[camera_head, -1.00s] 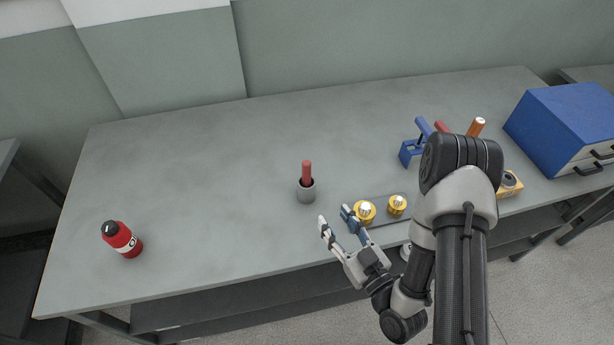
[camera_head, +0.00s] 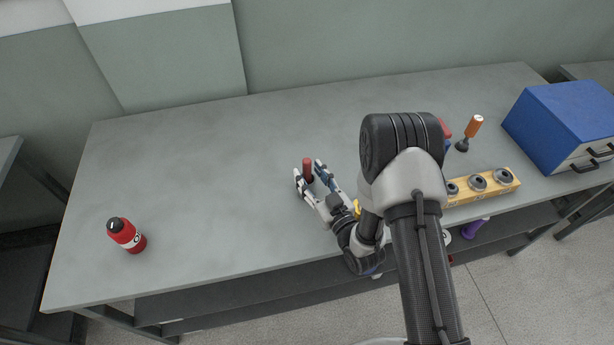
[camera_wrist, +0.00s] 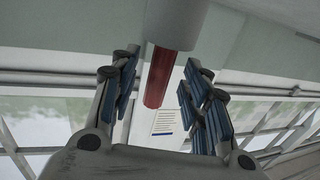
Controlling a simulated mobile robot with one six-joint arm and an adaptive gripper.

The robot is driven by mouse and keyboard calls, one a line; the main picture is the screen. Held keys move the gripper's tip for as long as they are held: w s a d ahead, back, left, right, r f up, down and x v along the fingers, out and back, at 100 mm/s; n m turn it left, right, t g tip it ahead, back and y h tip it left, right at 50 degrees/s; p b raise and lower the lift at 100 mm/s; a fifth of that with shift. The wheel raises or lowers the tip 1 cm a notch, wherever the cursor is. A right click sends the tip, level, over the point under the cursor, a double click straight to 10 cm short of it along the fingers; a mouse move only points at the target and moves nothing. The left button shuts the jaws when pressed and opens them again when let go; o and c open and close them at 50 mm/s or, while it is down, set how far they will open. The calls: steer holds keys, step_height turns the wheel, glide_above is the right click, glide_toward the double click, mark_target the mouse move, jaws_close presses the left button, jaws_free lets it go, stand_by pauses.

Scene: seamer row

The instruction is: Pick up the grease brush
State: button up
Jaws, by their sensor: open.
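The grease brush shows as a dark red handle (camera_head: 308,172) standing upright on the table in the head view. The handle (camera_wrist: 161,76) also shows in the wrist view, coming out of a grey cup (camera_wrist: 177,22). The brush's lower end is hidden in the cup. My gripper (camera_head: 309,169) is open, with a finger on each side of the handle. In the wrist view my gripper (camera_wrist: 160,78) shows a gap between each blue finger pad and the handle. The cup is mostly hidden behind my gripper in the head view.
A red bottle (camera_head: 126,236) stands at the table's left. On the right are a yellow block with grey rings (camera_head: 482,184), an orange-handled tool (camera_head: 472,128) and a blue drawer box (camera_head: 560,122). My arm hides part of the table. The table's left and middle back are clear.

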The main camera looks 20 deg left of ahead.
steer(key=shift+x, duration=1.2)
steer(key=shift+c, duration=0.6)
jaws_close()
